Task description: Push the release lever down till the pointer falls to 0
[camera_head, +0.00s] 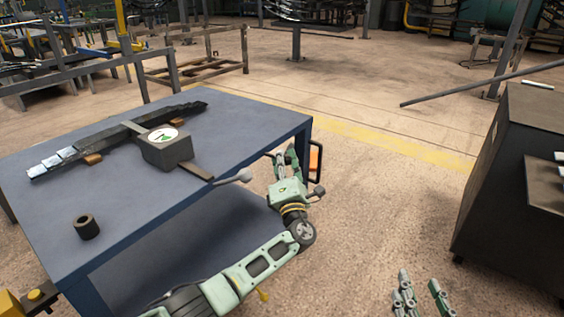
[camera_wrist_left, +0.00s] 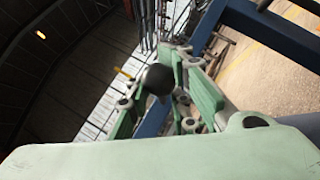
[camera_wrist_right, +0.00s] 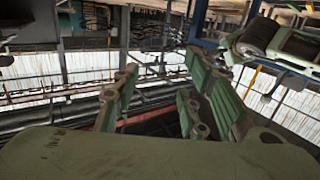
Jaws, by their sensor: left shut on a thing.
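The dark tester box (camera_head: 168,152) stands on the blue table, with a round white dial (camera_head: 163,135) on top. The dial shows a green patch; its pointer is too small to read. A grey lever with a rounded end (camera_head: 243,176) sticks out past the table's front edge. My left gripper (camera_head: 284,154) is by the table's right corner. In the left wrist view a dark round knob (camera_wrist_left: 158,79) lies between its fingers, and they are shut on it. Whether this knob is the lever's is hard to tell. My right gripper (camera_head: 422,293) is open and empty, low at the right.
The blue table (camera_head: 150,205) also bears a dark leaf-spring stack (camera_head: 110,134) on brown blocks and a dark hollow cylinder (camera_head: 87,227). An orange item with a black frame (camera_head: 315,160) is at the table's right end. A dark cabinet (camera_head: 510,190) stands at right, with open floor between.

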